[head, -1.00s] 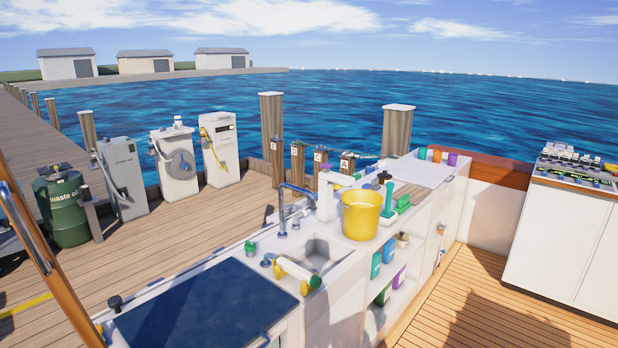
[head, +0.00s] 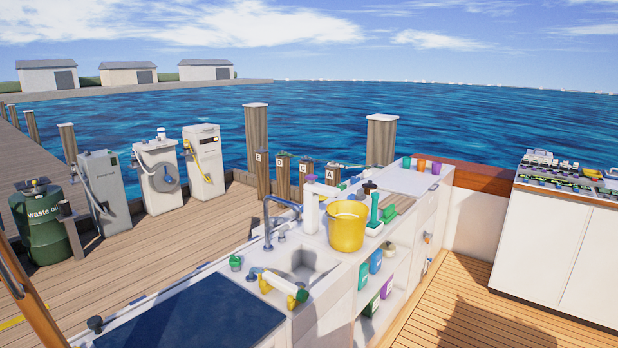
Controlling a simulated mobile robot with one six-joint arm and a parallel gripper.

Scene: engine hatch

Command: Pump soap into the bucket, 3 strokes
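The yellow bucket (head: 346,229) stands upright on the white counter, just right of the sink. A tall white bottle (head: 310,212) with a purple-tinted top stands right behind its left side. It looks like the soap pump, but its spout is too small to make out. The bucket's inside is mostly hidden, so I cannot tell whether it holds soap. My gripper is not in view.
The sink (head: 302,262) has a grey tap (head: 268,218) behind it and a white cylinder with green and yellow ends (head: 284,284) at its front. A green-handled brush (head: 374,212) stands right of the bucket. Bottles sit on shelves below. Wooden deck (head: 470,310) is clear at right.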

